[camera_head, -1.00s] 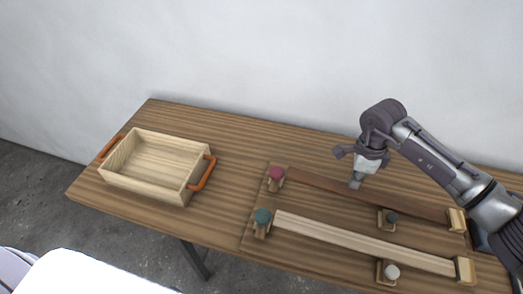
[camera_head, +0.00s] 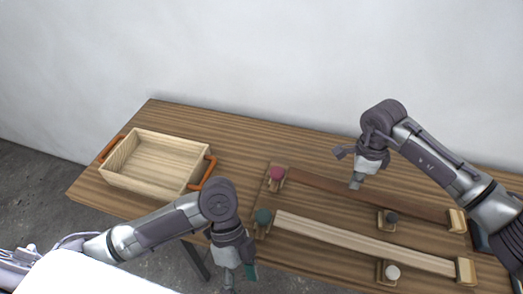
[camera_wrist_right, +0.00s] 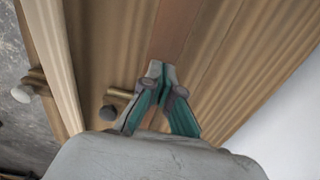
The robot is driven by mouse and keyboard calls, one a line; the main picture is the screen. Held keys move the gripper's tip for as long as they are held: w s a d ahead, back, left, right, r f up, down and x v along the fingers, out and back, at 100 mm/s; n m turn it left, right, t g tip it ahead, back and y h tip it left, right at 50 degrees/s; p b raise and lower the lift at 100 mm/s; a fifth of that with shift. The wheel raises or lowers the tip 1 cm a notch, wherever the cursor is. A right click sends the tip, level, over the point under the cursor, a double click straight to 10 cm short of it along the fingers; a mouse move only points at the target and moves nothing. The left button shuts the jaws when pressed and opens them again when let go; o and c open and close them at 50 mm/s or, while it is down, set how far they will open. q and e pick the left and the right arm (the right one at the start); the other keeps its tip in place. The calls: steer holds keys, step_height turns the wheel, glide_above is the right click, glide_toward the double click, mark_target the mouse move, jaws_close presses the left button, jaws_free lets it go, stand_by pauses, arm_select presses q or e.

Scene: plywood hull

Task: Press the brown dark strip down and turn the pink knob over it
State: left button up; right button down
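The brown dark strip (camera_head: 410,204) runs along the back of the board, from beside the pink knob (camera_head: 277,174) to a pale block (camera_head: 457,220) at its right end. My right gripper (camera_head: 356,183) points down at the strip's middle. In the right wrist view the fingertips (camera_wrist_right: 160,70) are together, over or on the dark strip (camera_wrist_right: 174,30); whether they touch it I cannot tell. My left gripper (camera_head: 238,280) hangs in front of the table's near edge, left of the green knob (camera_head: 263,217); its fingers are partly unclear.
A pale strip (camera_head: 360,241) lies parallel in front. A black knob (camera_head: 391,216) and a white knob (camera_head: 392,271) sit on blocks along the strips' near sides. A wooden tray (camera_head: 150,184) with orange handles stands at the left. Bare table lies behind the strips.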

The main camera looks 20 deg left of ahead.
mark_target(276, 172)
arm_select(q)
steer(key=w+d+r+t, duration=0.1)
steer(key=w+r+t, duration=0.1)
steer(key=w, duration=0.3)
steer(key=w+d+r+t+h, duration=0.1)
steer(key=w+d+r+t, duration=0.1)
steer(key=w+r, duration=0.2)
steer(key=w+d+r+n+t, duration=0.1)
steer(key=w+r+t, duration=0.2)
steer(key=w, duration=0.4)
steer(key=shift+w+d+r+h, duration=0.1)
steer(key=shift+d+r+h, duration=0.05)
steer(key=shift+d+h, duration=0.2)
arm_select(e)
steer(key=shift+w, duration=0.1)
arm_select(q)
steer(key=w+a+r+n+t+y, duration=0.2)
steer(key=w+a+n+y, duration=0.1)
steer(key=w+a+n, duration=0.75)
steer(key=w+d+f, duration=0.1)
steer(key=f, duration=0.2)
steer(key=w+d+f+m, duration=0.1)
steer(key=d+f, duration=0.1)
steer(key=f, duration=0.2)
steer(key=w+d+f+m, duration=0.1)
steer(key=w+d+f, duration=0.1)
steer(key=f, duration=0.2)
steer(key=shift+d+f+m+h, duration=0.1)
steer(key=shift+d+m+h, duration=0.15)
